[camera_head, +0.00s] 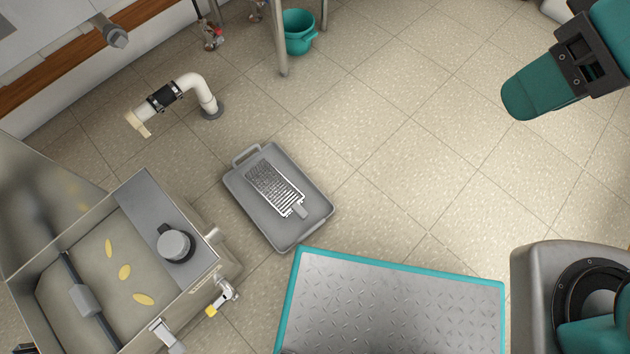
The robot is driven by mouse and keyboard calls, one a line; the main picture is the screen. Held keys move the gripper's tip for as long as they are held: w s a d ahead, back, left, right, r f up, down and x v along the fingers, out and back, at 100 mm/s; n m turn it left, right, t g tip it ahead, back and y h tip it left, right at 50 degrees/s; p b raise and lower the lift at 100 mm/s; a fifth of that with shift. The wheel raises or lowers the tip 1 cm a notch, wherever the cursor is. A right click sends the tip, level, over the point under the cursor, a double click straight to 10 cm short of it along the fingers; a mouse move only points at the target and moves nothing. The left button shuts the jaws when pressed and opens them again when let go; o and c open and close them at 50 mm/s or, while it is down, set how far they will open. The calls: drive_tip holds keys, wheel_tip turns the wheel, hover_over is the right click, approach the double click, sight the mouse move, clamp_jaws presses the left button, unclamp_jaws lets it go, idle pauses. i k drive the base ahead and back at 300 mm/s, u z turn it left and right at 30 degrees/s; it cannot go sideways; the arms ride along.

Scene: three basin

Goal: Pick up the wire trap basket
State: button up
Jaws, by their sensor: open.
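A metal slotted, wire-like piece with a short grey tab at its lower right end looks like the wire trap basket (273,184). It lies tilted across the middle of a shallow grey tray (309,226) on the floor, inside the tray's rim. Nothing covers it. My gripper is not visible; only teal and black parts of my arm show at the right edge, well apart from the tray.
An open metal basin (128,188) stands left of the tray, with yellow pieces (125,272) and a grey knob-like part (174,245). A white pipe (190,85) rises behind the tray. A teal bucket (299,34) stands farther back. Floor right of the tray is clear.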

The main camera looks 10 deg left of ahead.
sight(299, 211)
drive_tip(key=z, duration=1.4)
drive_tip(key=i, duration=0.7)
drive_tip(key=u, duration=2.75)
